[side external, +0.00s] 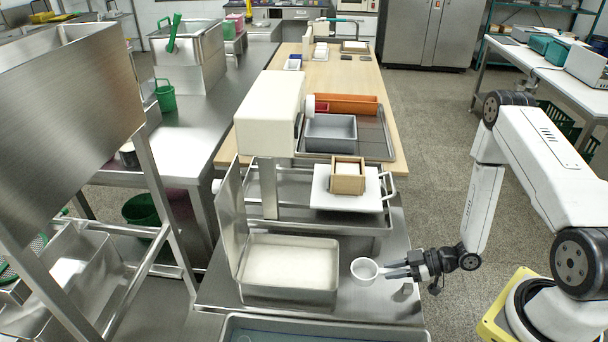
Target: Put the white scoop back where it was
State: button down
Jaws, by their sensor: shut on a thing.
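The white scoop (364,271), a small round cup, is at the tips of my gripper (390,269). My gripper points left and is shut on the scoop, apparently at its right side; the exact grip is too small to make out. The scoop's open mouth faces up. It is over the steel table, just right of an open metal box (289,295) with pale contents. Whether the scoop touches the table is unclear.
The box's lid (231,215) stands up on its left. A small grey block (407,289) is below my gripper. Behind are a white board (328,200) with a wooden box (348,176) on it. A blue-grey tray (325,335) lies in front. Bare steel (375,305) shows right of the box.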

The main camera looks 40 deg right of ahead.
aim_at(388, 290)
jog(key=shift+f, duration=0.55)
jog(key=shift+f, duration=0.1)
jog(key=shift+f, duration=1.65)
jog(key=shift+f, duration=0.2)
jog(key=c, duration=0.5)
grip_release()
jog(key=shift+r, duration=0.2)
jog(key=shift+d, duration=0.1)
jog(key=shift+v, duration=3.7)
